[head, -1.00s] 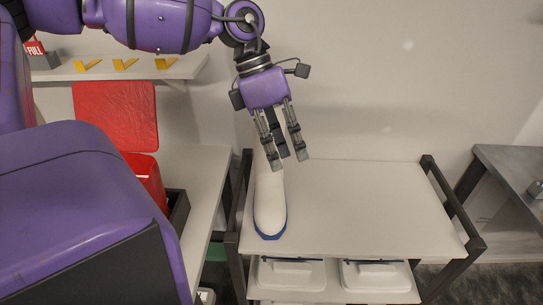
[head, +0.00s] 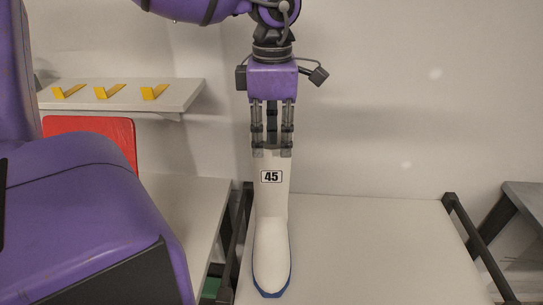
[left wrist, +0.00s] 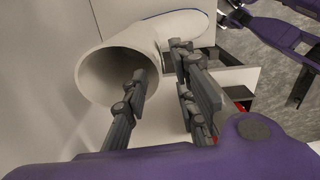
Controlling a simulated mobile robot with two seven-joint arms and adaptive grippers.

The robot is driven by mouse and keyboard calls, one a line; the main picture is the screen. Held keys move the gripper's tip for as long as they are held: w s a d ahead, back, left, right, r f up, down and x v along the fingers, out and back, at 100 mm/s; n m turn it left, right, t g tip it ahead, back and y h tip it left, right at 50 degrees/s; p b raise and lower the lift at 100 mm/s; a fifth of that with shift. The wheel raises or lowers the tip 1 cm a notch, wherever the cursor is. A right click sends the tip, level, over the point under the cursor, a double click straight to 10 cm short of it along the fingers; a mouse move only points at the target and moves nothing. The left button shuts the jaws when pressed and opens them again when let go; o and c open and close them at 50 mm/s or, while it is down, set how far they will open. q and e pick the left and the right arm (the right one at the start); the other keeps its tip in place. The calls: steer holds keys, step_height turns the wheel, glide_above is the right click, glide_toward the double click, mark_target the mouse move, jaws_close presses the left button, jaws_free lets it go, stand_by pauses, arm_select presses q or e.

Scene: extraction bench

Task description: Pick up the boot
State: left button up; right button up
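The boot (head: 271,225) is white with a blue sole and a "45" label. It stands upright on the white table top, toe toward the head camera. My left gripper (head: 272,148) points down at the top of the boot's shaft. In the left wrist view the boot (left wrist: 92,76) shows its round open top. There the left gripper (left wrist: 158,72) is open, with one finger over or in the opening and the other fingers outside the rim. Whether any finger touches the wall cannot be told.
The boot stands near the left side of the table top (head: 380,245), which has dark frame bars at both sides. The table is clear to the right. At left are a shelf (head: 125,96) with yellow hooks, a red panel (head: 90,130) and a white counter (head: 185,205).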

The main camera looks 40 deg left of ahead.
mark_target(272, 153)
arm_select(q)
steer(key=shift+f, duration=1.95)
steer(key=shift+a+f, duration=0.1)
steer(key=shift+f, duration=0.15)
steer(key=shift+c, duration=0.2)
jaws_close()
